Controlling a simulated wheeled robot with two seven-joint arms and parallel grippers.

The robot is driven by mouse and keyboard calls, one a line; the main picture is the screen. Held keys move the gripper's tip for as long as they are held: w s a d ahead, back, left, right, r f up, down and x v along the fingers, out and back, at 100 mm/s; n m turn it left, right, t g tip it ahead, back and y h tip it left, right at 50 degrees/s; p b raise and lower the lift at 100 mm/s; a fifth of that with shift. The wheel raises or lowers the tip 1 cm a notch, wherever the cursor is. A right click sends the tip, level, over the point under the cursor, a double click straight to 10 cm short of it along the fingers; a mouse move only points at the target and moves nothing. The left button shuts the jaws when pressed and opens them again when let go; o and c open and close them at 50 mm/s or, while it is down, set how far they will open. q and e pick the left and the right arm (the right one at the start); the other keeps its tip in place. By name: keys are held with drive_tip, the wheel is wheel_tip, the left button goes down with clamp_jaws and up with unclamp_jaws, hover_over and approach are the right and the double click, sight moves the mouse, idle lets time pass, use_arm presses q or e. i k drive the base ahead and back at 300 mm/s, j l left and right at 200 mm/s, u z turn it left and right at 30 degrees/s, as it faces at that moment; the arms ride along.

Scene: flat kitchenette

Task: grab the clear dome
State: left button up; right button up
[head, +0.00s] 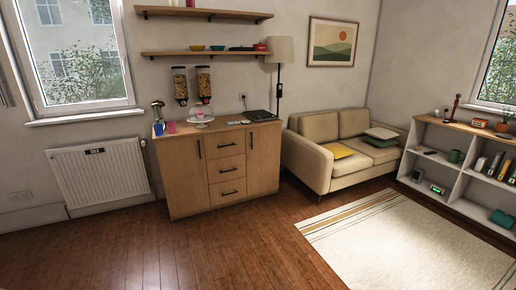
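The clear dome (198,110) is small and far off in the head view. It appears to sit on a white cake stand (201,121) on top of the wooden cabinet (222,165). Something pinkish shows inside or behind it; it is too small to tell. Neither of my grippers is in view.
A blue cup (158,128), a pink cup (171,127) and a metal item (157,108) stand left of the stand. A dark flat device (259,115) lies right. Two cereal dispensers (192,84) hang above. Wooden floor (215,250) in front is clear; a sofa (335,150) stands right.

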sight(199, 112)
drive_tip(key=i+l, duration=0.15)
drive_tip(key=i, duration=3.3)
drive_tip(key=j+u, duration=0.05)
drive_tip(key=j, duration=0.1)
